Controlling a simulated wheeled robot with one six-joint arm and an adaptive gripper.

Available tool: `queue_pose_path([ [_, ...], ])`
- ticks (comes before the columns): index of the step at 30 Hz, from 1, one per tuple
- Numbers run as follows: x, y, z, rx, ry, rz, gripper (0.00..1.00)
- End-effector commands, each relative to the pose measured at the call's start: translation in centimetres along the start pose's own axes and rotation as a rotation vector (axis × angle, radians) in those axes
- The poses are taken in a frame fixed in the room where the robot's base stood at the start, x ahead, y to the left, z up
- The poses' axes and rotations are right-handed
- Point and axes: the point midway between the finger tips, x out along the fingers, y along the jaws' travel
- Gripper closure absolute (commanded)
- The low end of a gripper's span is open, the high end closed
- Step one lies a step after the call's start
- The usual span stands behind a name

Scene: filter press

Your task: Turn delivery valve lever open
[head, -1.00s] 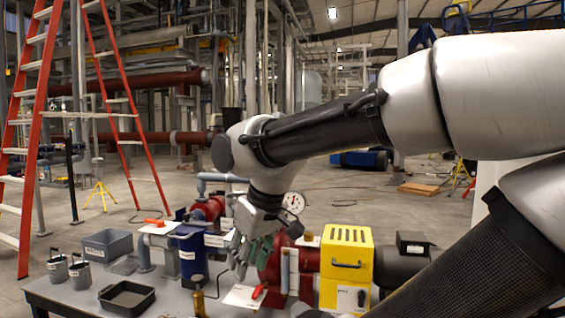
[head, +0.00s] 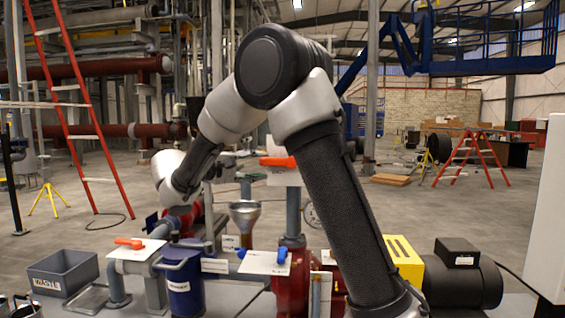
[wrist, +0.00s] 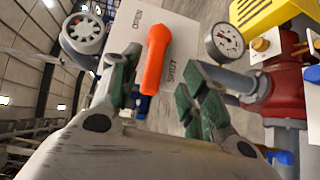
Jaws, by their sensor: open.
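In the wrist view the orange lever (wrist: 155,60) stands over a plate (wrist: 180,32) marked OPEN and SHUT, pointing between the two marks. My gripper (wrist: 160,92) is open, its green-padded fingers on either side of the lever's near end; contact cannot be told. In the head view my gripper (head: 228,162) is small, left of the lever.
Another orange lever (head: 130,243) and a blue handle (head: 281,256) sit on lower plates. A funnel (head: 244,214), a blue canister (head: 184,284), a yellow box (head: 404,258) and a dark motor (head: 462,280) crowd the bench. A dial gauge (wrist: 225,42) is close to the right finger.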

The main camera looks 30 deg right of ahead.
Motion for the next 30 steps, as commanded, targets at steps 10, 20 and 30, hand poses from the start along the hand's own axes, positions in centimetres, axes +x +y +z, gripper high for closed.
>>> queue_pose_path([
  [10,2.0,0.2,-1.6,0.017,0.026,0.059,0.55],
  [20,6.2,0.4,-1.7,0.016,0.028,0.058,0.55],
  [30,6.5,0.4,-1.8,0.016,0.029,0.057,0.63],
])
